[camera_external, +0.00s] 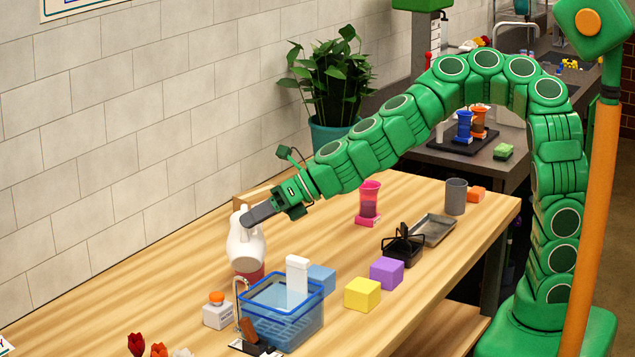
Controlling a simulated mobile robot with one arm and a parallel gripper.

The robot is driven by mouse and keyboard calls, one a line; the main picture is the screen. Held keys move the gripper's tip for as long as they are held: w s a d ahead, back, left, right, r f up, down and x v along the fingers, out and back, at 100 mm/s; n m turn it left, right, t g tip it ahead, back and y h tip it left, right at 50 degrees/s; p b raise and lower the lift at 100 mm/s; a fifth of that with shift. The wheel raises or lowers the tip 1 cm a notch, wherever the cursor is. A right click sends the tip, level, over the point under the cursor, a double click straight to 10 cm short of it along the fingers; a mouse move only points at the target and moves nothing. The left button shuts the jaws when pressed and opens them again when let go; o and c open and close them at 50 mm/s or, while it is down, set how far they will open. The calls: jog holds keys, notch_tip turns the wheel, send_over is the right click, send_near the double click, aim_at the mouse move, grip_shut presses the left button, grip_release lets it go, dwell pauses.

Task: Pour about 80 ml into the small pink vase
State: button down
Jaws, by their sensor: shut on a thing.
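My gripper (256,216) is shut on a white jug (247,246), at its upper part. The jug looks roughly upright, at the left of the wooden table. A red object (246,276) shows just below the jug, partly hidden by it; I cannot tell whether they touch or what the red object is. A small pink see-through vase (370,198) stands upright on a pink base near the middle of the table, well to the right of the jug and apart from it. I cannot make out a liquid level in it.
In front stand a blue basket (283,323), a small white bottle (217,311) with an orange top, and yellow (362,294) and purple (387,272) blocks. A black caddy (402,247), metal tray (434,230) and grey cup (456,197) are at right. A potted plant (331,85) stands behind.

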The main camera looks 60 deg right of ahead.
aim_at(254, 254)
jog(key=shift+w+d+r+m+y+p, duration=0.45)
jog(key=shift+d+r+p, duration=0.2)
jog(key=shift+p, duration=1)
dwell(0.8)
jog(key=shift+w+d+r+m+g+y+p, duration=0.25)
jog(key=shift+d+p, duration=0.2)
jog(key=shift+p, duration=0.25)
jog(key=shift+w+d+r+m+g+y+p, duration=0.2)
jog(key=shift+w+d+m+p, duration=0.15)
jog(key=shift+p, duration=0.35)
jog(key=shift+s+a+f+n+h, duration=0.2)
jog(key=shift+s+a+n, duration=0.15)
jog(key=shift+a, duration=0.15)
jog(key=shift+s+a+f+n+h, duration=0.2)
jog(key=shift+s+a, duration=0.15)
jog(key=shift+a, duration=0.15)
jog(key=shift+s+a+f+n+t+h, duration=0.25)
jog(key=shift+a+f+n+t+h, duration=0.1)
jog(key=shift+a+f, duration=0.1)
jog(key=shift+s+a+f+n+t+h+b, duration=0.3)
jog(key=shift+s+a+f+n+h+b, duration=0.15)
jog(key=shift+a+f, duration=0.2)
jog(key=shift+s+a+f+n+t+h+b, duration=0.1)
jog(key=shift+a+f+n+t+h+b, duration=0.15)
jog(key=shift+f, duration=0.25)
jog(key=shift+s+a+f+n+t+h+b, duration=0.15)
jog(key=shift+f+n+b, duration=0.1)
jog(key=shift+f+b, duration=0.15)
jog(key=shift+f, duration=0.15)
dwell(0.4)
